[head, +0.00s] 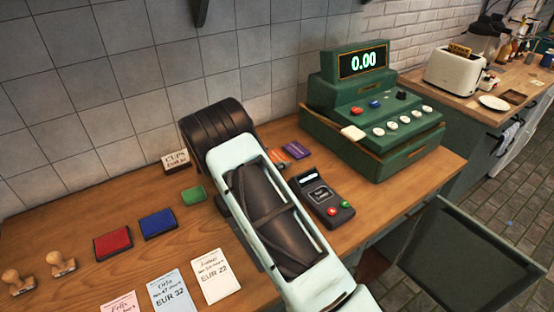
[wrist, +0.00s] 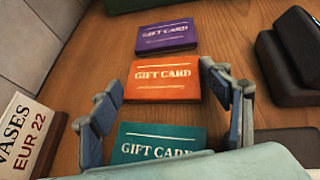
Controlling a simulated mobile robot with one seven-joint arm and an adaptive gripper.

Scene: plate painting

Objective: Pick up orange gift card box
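The orange gift card box (wrist: 164,82) lies flat on the wooden counter in the wrist view, between a purple gift card box (wrist: 167,37) above it and a teal one (wrist: 155,143) below it. In the head view a small part of the orange box (head: 279,157) shows just right of my arm, beside the purple box (head: 296,150). My gripper (wrist: 163,86) is open and empty, with one finger on each side of the orange box in the picture. Its height above the box is hard to tell. The head view hides the fingers behind my arm.
A dark card terminal (head: 325,201) stands to the right of my arm, and a green cash register (head: 372,113) behind it. A small sign (head: 176,161) stands near the tiled wall. Red (head: 113,243) and blue (head: 157,223) pads lie left.

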